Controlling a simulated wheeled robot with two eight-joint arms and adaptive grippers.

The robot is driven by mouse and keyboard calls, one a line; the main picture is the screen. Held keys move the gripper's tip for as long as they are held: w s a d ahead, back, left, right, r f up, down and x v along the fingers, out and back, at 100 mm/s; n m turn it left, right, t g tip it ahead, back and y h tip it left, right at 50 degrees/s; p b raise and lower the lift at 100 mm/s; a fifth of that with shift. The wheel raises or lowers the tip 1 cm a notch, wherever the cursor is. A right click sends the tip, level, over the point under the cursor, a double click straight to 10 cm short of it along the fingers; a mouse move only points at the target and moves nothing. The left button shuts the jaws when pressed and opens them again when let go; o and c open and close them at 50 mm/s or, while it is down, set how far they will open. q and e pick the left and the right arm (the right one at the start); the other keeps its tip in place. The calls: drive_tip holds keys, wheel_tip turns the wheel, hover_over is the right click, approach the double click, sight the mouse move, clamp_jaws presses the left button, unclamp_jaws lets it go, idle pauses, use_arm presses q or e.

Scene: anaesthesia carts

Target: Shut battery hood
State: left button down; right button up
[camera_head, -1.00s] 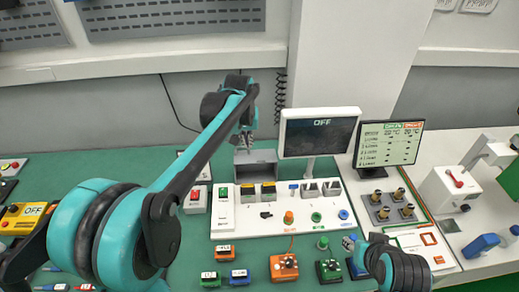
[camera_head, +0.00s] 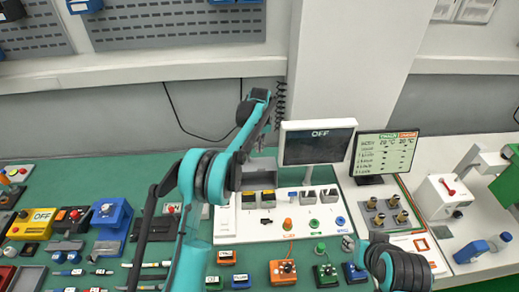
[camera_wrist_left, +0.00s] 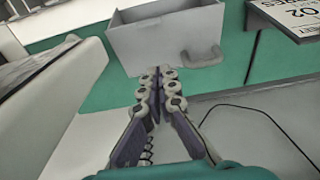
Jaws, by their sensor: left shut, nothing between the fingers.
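A grey box-like piece (camera_head: 262,170), which I take to be the battery hood, stands at the back edge of the white control panel (camera_head: 225,222). My left arm partly covers it in the head view. In the left wrist view the grey hood (camera_wrist_left: 160,45) is hollow, its open side showing, with a small handle (camera_wrist_left: 202,57) on its face. My left gripper (camera_wrist_left: 165,76) is shut and empty, its fingertips just short of the hood, with no contact I can make out. In the head view the left gripper (camera_head: 264,138) is small, above the hood.
A monitor reading OFF (camera_head: 318,148) stands right of the hood, and a second screen (camera_head: 384,154) beyond it. Switches and buttons fill the panel. Small coloured blocks (camera_head: 283,272) lie in front. A blue device (camera_head: 112,215) stands at left on the green table.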

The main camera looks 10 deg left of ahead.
sight(259, 162)
use_arm(q)
drive_tip(key=f, duration=0.7)
drive_tip(key=shift+w+a+f, duration=0.1)
drive_tip(key=shift+w+f, duration=0.25)
drive_tip(key=shift+w, duration=0.05)
drive_tip(key=s, duration=0.1)
drive_tip(key=s+r, duration=0.1)
drive_tip(key=s+d, duration=0.1)
drive_tip(key=s, duration=0.1)
drive_tip(key=shift+r, duration=0.15)
drive_tip(key=shift+s+d, duration=0.1)
drive_tip(key=shift+b, duration=0.3)
